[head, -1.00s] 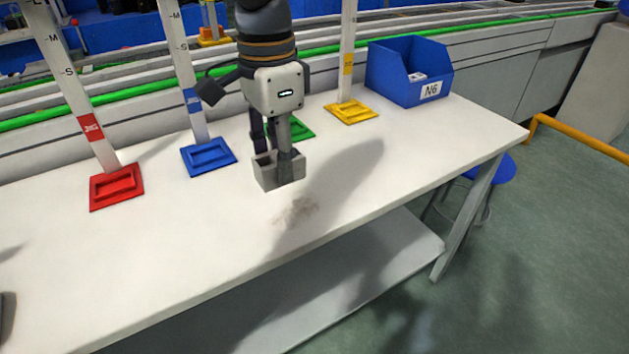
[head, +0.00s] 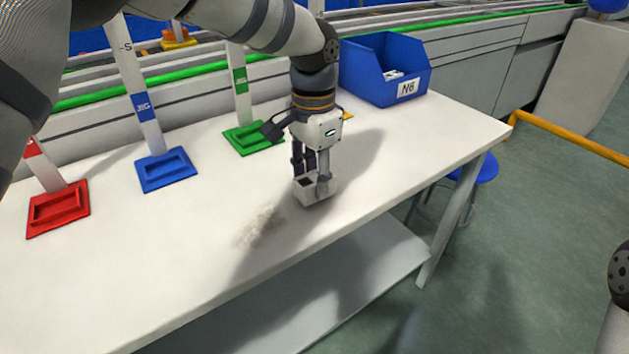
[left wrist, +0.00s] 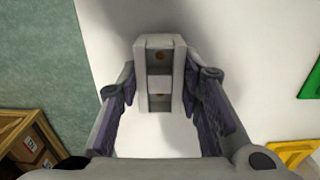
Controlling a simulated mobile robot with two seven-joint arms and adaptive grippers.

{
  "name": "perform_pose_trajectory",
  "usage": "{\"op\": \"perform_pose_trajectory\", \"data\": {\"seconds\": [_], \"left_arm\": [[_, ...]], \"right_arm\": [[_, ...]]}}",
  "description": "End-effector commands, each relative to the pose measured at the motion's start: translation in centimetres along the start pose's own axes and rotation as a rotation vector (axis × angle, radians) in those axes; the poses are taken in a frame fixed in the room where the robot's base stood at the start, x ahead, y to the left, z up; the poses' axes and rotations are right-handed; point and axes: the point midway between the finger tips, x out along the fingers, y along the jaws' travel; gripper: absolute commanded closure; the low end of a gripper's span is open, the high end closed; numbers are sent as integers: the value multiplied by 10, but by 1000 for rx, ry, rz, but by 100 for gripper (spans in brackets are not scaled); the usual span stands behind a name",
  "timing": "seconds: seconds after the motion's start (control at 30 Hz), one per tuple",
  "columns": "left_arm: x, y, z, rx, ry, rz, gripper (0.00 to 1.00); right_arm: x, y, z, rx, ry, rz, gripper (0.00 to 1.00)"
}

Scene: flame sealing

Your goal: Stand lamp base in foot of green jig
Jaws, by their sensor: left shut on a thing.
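The lamp base (head: 307,194) is a small light grey box with a hollow top. My left gripper (head: 312,180) is shut on it and holds it roughly upright near the front of the table; I cannot tell how far above the top. In the left wrist view the lamp base (left wrist: 160,84) sits between the two fingers. The green jig has a flat foot (head: 252,137) with a raised rim and an upright ruler (head: 240,85). The foot is behind and left of the gripper, apart from it. A corner of the green foot (left wrist: 312,82) shows in the wrist view.
The blue jig foot (head: 166,170) and red jig foot (head: 58,208) stand to the left. The yellow foot (left wrist: 292,152) is mostly hidden by my arm in the head view. A blue bin marked N6 (head: 408,89) stands at the back right.

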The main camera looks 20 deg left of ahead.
Motion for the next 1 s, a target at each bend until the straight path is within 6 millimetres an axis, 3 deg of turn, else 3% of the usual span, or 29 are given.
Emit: {"op": "perform_pose_trajectory", "data": {"seconds": [0.07,0.37,0.4,0.47,0.77,0.87,1.0], "left_arm": [[9,0,0,-1,2,0,95],[12,0,0,-1,3,-2,95],[12,0,0,0,3,-2,61],[12,0,0,-1,3,-2,47],[10,0,0,-1,4,-2,47],[-3,-1,0,-1,6,-5,47],[-41,-1,-1,-2,10,-7,47]], "right_arm": [[0,0,0,0,1,0,60],[0,0,0,0,2,0,60],[0,0,0,0,2,0,60],[0,0,0,0,2,0,60],[0,0,0,0,2,0,60],[-1,0,-1,0,3,0,60],[-2,0,-1,0,7,0,60]]}}
